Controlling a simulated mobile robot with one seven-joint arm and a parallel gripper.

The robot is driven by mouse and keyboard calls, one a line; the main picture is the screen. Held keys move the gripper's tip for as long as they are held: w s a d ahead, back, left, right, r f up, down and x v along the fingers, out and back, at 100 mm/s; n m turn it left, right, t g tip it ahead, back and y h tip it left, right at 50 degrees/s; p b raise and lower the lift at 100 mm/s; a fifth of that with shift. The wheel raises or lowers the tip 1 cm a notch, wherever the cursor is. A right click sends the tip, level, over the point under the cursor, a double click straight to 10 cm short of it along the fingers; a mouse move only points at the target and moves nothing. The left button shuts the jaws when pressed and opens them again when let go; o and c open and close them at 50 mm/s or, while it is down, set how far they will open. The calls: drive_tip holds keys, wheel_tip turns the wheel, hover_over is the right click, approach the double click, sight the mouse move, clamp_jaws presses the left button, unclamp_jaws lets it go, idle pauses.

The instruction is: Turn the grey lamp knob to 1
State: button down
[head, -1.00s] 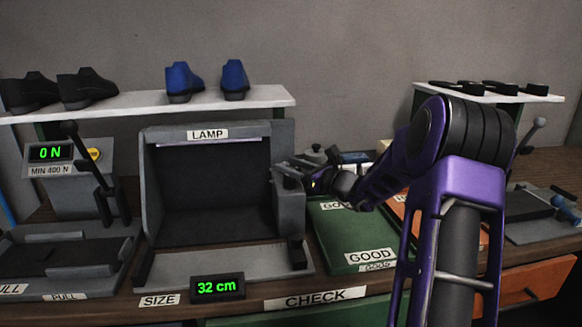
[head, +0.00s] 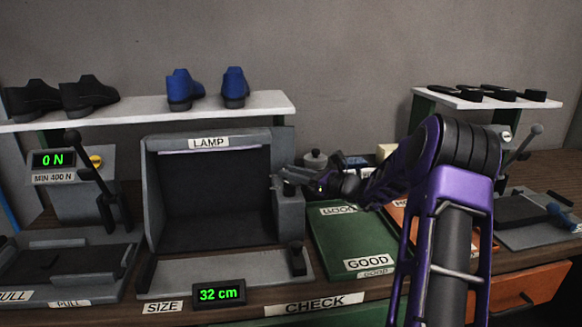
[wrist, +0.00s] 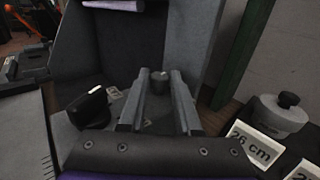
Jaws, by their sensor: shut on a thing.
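In the head view my gripper (head: 284,178) reaches the upper part of the panel from the right, and the knob is hidden there. Small white labels near the knob are partly covered by the fingers, and I cannot read the knob's setting.
A black knob (wrist: 88,106) is left of the fingers in the wrist view. A green GOOD board (head: 350,240) lies right of the lamp box. A round lidded grey pot (wrist: 280,115) stands nearby. The size display (head: 219,293) reads 32 cm.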

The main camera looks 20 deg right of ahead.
drive_tip(key=n+g+y+p, duration=0.3)
drive_tip(key=shift+w+d+g+y, duration=0.3)
drive_tip(key=shift+w+d+f+n+g+y, duration=0.1)
drive_tip(key=shift+n+g+y, duration=0.5)
drive_tip(key=shift+n+g, duration=0.4)
drive_tip(key=shift+w+n+g+y, duration=0.1)
drive_tip(key=shift+n+g+y, duration=0.55)
drive_tip(key=shift+g, duration=0.55)
drive_tip(key=shift+n+g+p, duration=0.3)
drive_tip(key=shift+n+g, duration=0.15)
drive_tip(key=shift+g, duration=0.15)
drive_tip(key=c, duration=0.6)
unclamp_jaws()
